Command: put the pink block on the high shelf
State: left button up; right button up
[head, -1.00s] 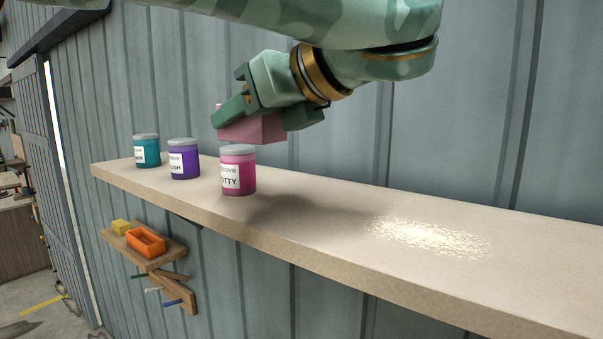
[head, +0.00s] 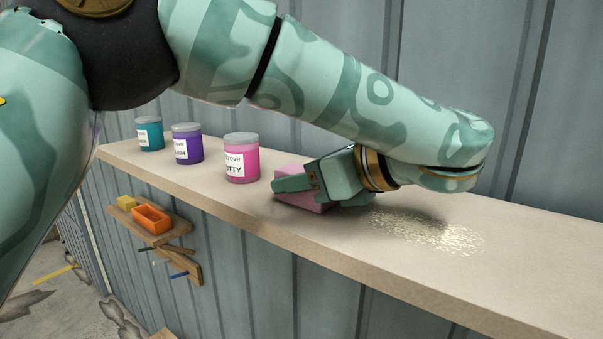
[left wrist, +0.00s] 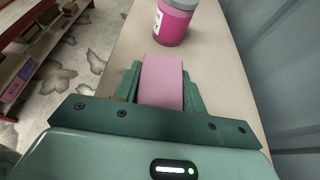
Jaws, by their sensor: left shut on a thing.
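The pink block (head: 291,199) is between the fingers of my left gripper (head: 318,188), low over the high shelf (head: 225,194), to the right of the pink jar. In the head view the block looks to be at or very near the shelf top; I cannot tell if it touches. The left wrist view shows the block (left wrist: 161,82) with a finger on each side of it, the gripper (left wrist: 160,92) shut on it. My right gripper is not in view.
A pink jar (head: 241,160), a purple jar (head: 187,145) and a teal jar (head: 149,135) stand on the shelf's left part. Pale flakes (head: 440,234) lie on the shelf to the right. A small wooden rack (head: 150,226) with an orange tray (head: 151,219) hangs below.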

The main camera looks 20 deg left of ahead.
pick_arm(q)
jog(key=o, duration=0.9)
jog(key=shift+o, duration=0.4)
